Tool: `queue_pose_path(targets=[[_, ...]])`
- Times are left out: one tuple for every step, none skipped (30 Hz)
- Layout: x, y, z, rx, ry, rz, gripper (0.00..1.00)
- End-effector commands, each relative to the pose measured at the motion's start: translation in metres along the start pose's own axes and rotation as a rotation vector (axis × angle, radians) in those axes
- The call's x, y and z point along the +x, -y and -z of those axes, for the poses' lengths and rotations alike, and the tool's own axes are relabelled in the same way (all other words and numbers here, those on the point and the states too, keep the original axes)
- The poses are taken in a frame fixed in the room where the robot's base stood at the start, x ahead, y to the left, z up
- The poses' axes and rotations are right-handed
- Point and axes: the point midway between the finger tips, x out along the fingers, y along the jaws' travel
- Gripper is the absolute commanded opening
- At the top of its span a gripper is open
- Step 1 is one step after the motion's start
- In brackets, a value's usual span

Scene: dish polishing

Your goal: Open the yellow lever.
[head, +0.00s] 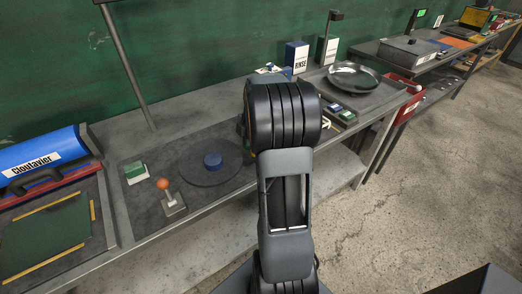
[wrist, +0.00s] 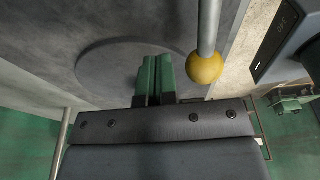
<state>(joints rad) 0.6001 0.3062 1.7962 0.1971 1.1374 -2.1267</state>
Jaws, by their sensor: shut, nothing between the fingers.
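The yellow lever (wrist: 206,68) shows in the wrist view as a yellow ball on the end of a straight grey metal rod. The rod comes in from the top edge. My gripper (wrist: 155,66) shows as two green fingers pressed together, empty. The ball is just right of the fingertips, with a visible gap between them. In the head view my arm covers my gripper and most of the area around it, and I cannot make out the yellow lever clearly there.
In the head view a red-orange ball lever (head: 163,184) stands on the bench left of my arm. A dark plate (head: 353,76) lies farther right. The floor at right is clear.

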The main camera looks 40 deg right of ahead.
Motion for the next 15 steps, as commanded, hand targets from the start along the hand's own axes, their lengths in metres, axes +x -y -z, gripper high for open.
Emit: queue_pose_path(targets=[[0.002,0.000,0.000,0.000,0.000,0.000,0.00],[0.002,0.000,0.000,0.000,0.000,0.000,0.00],[0.002,0.000,0.000,0.000,0.000,0.000,0.00],[0.002,0.001,0.000,0.000,0.000,0.000,0.00],[0.002,0.001,0.000,0.000,0.000,0.000,0.00],[0.002,0.002,0.000,0.000,0.000,0.000,0.00],[0.002,0.003,0.000,0.000,0.000,0.000,0.00],[0.002,0.004,0.000,0.000,0.000,0.000,0.00],[0.002,0.005,0.000,0.000,0.000,0.000,0.00],[0.002,0.006,0.000,0.000,0.000,0.000,0.00],[0.002,0.007,0.000,0.000,0.000,0.000,0.00],[0.002,0.009,0.000,0.000,0.000,0.000,0.00],[0.002,0.011,0.001,0.000,0.000,-0.001,0.00],[0.002,0.012,0.001,0.000,0.001,-0.001,0.00],[0.002,0.014,0.001,0.000,0.001,-0.001,0.00]])
